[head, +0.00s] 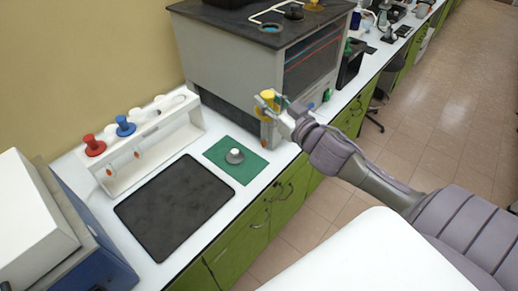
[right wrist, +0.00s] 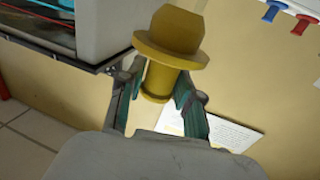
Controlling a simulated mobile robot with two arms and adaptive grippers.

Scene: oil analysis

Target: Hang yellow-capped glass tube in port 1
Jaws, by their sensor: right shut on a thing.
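The yellow cap (head: 267,103) of the glass tube is between the fingers of my right gripper (head: 272,102), in front of the large grey machine (head: 225,60). In the right wrist view my right gripper (right wrist: 160,98) is shut on the flanged yellow cap (right wrist: 172,38). The glass part of the tube is not clearly visible. The machine's dark top (head: 262,30) carries a black knob-like fitting (head: 293,12) and another yellow cap (head: 313,5) near the top edge. I cannot tell which opening is port 1. My left gripper is out of view.
A white rack (head: 155,148) at the left holds tubes with red (head: 94,146) and blue (head: 125,126) caps. A black mat (head: 175,207) and a green mat (head: 252,170) with a small grey knobbed object (head: 234,156) lie on the bench. A white-and-blue device stands at lower left.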

